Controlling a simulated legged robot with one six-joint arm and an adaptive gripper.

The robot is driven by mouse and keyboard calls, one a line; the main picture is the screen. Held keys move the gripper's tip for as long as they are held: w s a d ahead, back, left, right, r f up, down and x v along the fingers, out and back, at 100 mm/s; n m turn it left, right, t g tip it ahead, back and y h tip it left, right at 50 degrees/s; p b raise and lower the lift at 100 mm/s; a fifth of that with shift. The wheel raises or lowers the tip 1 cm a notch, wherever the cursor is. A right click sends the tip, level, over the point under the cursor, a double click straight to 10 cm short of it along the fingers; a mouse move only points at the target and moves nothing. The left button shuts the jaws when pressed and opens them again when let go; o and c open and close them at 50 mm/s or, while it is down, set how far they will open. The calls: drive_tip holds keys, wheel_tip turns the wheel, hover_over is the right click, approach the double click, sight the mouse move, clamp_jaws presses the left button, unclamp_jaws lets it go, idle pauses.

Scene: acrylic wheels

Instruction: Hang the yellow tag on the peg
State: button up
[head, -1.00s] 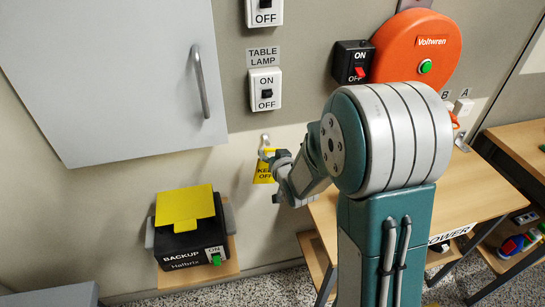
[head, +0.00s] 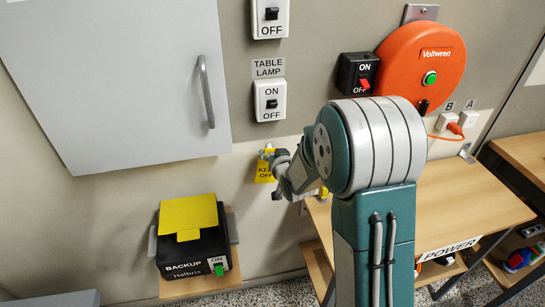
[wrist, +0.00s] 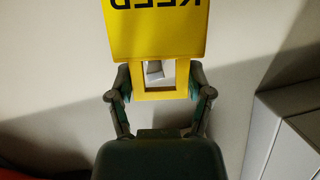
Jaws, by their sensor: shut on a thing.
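The yellow tag (head: 264,174) hangs close to the wall below the table lamp switch, its "KEEP OFF" lettering partly hidden by my gripper (head: 277,167). In the wrist view the tag (wrist: 158,40) has a square opening in its narrow end, and my gripper's fingers (wrist: 160,80) are shut on the sides of that end. A pale peg (head: 266,151) sticks out from the wall at the tag's upper end. The peg (wrist: 154,70) also shows in the tag's opening in the wrist view; I cannot tell how far it passes through.
A grey cabinet door (head: 115,80) with a handle is to the upper left. A black backup box (head: 190,252) with a yellow flap stands below left. A wooden table (head: 460,205) is at right, under an orange reel (head: 422,65).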

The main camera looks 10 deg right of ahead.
drive_tip(key=shift+w, duration=0.25)
drive_tip(key=shift+w+f, duration=0.55)
drive_tip(key=shift+w, duration=0.1)
